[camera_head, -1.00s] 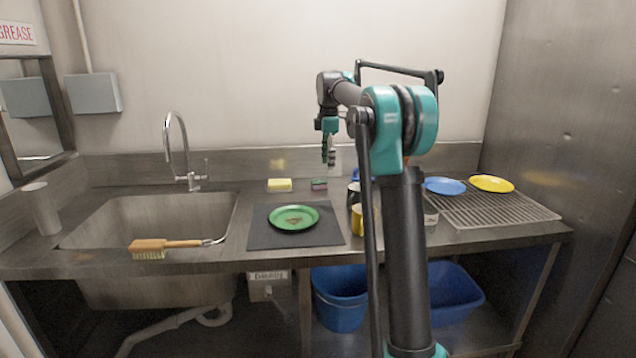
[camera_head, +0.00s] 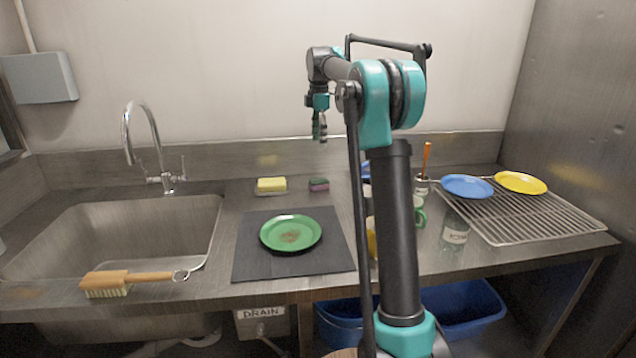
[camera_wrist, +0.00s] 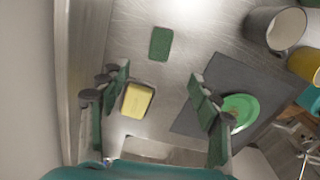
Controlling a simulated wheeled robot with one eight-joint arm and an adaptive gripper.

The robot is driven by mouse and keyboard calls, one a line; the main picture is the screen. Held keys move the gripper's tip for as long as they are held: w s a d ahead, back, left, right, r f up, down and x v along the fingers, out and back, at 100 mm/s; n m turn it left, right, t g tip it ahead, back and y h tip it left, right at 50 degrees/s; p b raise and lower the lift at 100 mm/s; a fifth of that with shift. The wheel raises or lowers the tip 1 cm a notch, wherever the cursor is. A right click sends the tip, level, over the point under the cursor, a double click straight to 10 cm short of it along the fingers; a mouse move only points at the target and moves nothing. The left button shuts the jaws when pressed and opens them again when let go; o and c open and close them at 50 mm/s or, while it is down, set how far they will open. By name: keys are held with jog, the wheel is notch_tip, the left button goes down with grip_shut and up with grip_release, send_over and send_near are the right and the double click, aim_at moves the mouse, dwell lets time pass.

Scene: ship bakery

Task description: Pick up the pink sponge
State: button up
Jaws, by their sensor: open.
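The pink sponge (camera_head: 318,185) is small, with a dark green top, and lies at the back of the steel counter; in the wrist view only its green top (camera_wrist: 160,44) shows, beyond my fingertips. A yellow sponge (camera_head: 271,185) on a pale dish lies to its left; in the wrist view this yellow sponge (camera_wrist: 137,101) appears between my fingers, nearer the left one. My gripper (camera_head: 319,135) hangs above the pink sponge in the head view, apart from it. In the wrist view my gripper (camera_wrist: 158,86) is open and empty.
A green plate (camera_head: 291,233) sits on a dark mat (camera_head: 255,266). A sink (camera_head: 110,235) with a brush (camera_head: 130,281) is at left. A rack (camera_head: 530,215) with blue and yellow plates is at right. A glass jar (camera_head: 455,232) and mugs stand near my arm.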

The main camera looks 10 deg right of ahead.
aim_at(319, 180)
notch_tip(319, 180, down, 16)
jog(key=shift+f, duration=0.1)
dwell(0.5)
jog(key=c, duration=0.8)
